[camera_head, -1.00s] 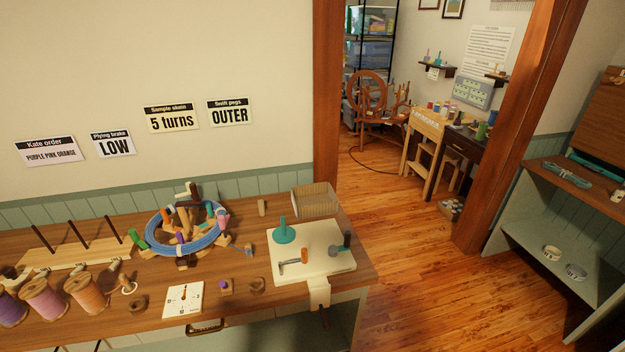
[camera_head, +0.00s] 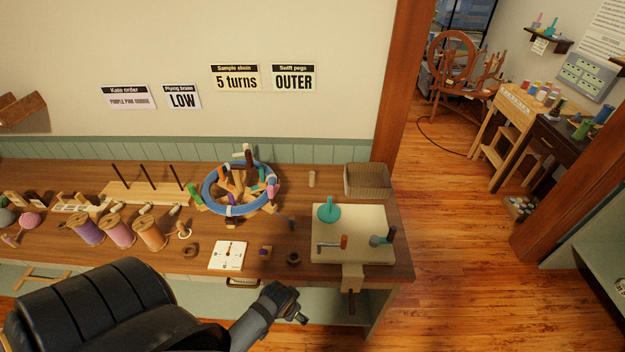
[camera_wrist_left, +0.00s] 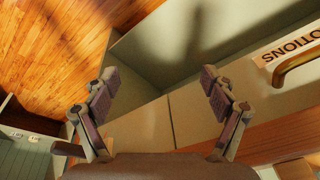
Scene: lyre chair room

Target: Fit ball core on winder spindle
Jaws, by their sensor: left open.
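The winder is a cream board (camera_head: 360,252) at the right end of the bench. It carries a teal upright spindle on a round base (camera_head: 328,210), a crank with an orange grip (camera_head: 333,243) and a grey part (camera_head: 383,239). A small wooden cylinder (camera_head: 311,178) stands behind the board; I cannot tell whether it is the ball core. My left gripper (camera_head: 296,308) is in front of the bench, below the top's front edge, left of the winder. Its fingers are apart and empty in the left wrist view (camera_wrist_left: 160,85). My right gripper is not in view.
A swift with a blue skein (camera_head: 213,200) stands left of the winder. Thread spools (camera_head: 150,232), a white dial card (camera_head: 228,255) and small wooden rings (camera_head: 293,258) line the front. A wicker basket (camera_head: 367,180) sits behind the board. A drawer handle (camera_wrist_left: 292,64) is near the gripper.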

